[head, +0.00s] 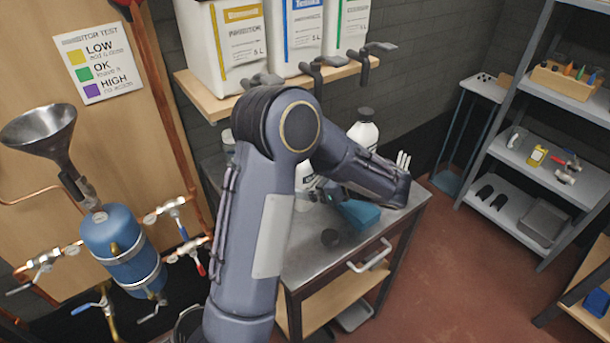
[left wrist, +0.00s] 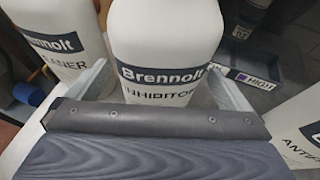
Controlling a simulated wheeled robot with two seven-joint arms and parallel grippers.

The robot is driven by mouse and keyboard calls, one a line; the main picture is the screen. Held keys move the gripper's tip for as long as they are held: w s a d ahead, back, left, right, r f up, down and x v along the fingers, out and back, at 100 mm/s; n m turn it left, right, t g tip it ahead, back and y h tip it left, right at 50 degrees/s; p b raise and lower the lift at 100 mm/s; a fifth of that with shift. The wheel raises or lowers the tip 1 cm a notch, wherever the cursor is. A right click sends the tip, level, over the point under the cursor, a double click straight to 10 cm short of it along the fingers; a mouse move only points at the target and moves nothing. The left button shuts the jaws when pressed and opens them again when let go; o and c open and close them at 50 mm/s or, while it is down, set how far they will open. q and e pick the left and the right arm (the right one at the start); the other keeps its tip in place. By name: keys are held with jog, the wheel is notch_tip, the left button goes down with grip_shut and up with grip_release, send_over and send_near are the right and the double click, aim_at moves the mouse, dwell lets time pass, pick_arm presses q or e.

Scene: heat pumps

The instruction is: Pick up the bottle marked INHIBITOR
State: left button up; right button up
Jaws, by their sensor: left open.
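In the left wrist view, the white bottle marked INHIBITOR (left wrist: 160,50), with a dark Brennolt band, stands in the middle. My left gripper (left wrist: 158,72) is open, with one pale finger on each side of this bottle. Whether the fingers touch it cannot be told. A white bottle marked CLEANER (left wrist: 60,40) is to the left and a white bottle with a label starting ANTIF (left wrist: 298,130) is at the right edge. In the head view my left arm hides most of the bottles and the gripper. My right gripper is not in view.
Large canisters (head: 240,45) sit on a wall shelf above. A grey rack (head: 535,150) is at right.

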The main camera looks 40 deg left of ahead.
pick_arm(q)
jog(key=shift+x, duration=1.2)
jog(key=c, duration=1.4)
jog(key=shift+c, duration=0.2)
jog(key=shift+r, duration=0.15)
